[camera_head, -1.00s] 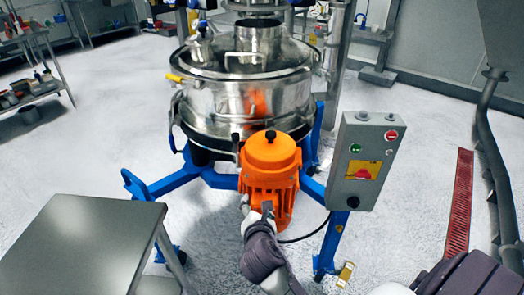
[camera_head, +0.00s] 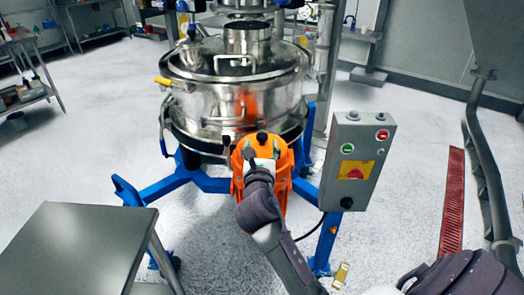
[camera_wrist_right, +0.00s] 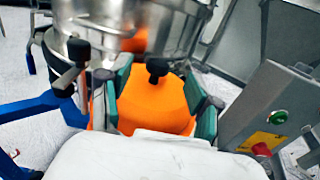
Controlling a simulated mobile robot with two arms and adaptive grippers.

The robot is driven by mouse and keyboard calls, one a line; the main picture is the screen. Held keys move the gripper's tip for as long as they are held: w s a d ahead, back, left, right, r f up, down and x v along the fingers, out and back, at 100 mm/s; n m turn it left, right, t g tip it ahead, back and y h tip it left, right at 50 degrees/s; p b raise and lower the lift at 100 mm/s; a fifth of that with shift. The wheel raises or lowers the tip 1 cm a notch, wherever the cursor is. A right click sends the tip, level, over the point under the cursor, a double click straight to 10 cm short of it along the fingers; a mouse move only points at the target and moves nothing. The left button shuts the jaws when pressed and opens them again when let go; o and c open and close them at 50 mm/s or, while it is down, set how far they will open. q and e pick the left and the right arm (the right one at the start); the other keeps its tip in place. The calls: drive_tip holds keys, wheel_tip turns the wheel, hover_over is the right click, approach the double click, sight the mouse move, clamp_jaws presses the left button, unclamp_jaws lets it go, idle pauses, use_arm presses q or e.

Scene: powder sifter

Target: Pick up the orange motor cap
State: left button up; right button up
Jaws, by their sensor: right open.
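The orange motor cap (camera_head: 286,158) sits on top of the orange motor in front of the steel sifter, with a black knob (camera_wrist_right: 157,68) on it. My right gripper (camera_head: 262,147) is over the cap in the head view and hides much of it. In the right wrist view the cap (camera_wrist_right: 155,103) lies between the two green-padded fingers of the right gripper (camera_wrist_right: 159,92), which are open, one at each side. I cannot tell whether the fingers touch it. My left gripper is not in view.
The steel sifter drum (camera_head: 285,95) stands just behind the motor on a blue frame (camera_head: 132,190). A grey control box (camera_head: 357,150) is close on the right. A grey table (camera_head: 75,250) is at the front left. Open floor lies to the left.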

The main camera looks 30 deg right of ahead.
sight(262, 139)
drive_tip(key=x, duration=0.6)
drive_tip(key=shift+w+d+f, duration=0.15)
drive_tip(key=shift+w+f, duration=0.1)
drive_tip(key=shift+f, duration=0.15)
drive_tip(key=shift+s, duration=0.1)
clamp_jaws()
drive_tip(key=shift+r, duration=0.1)
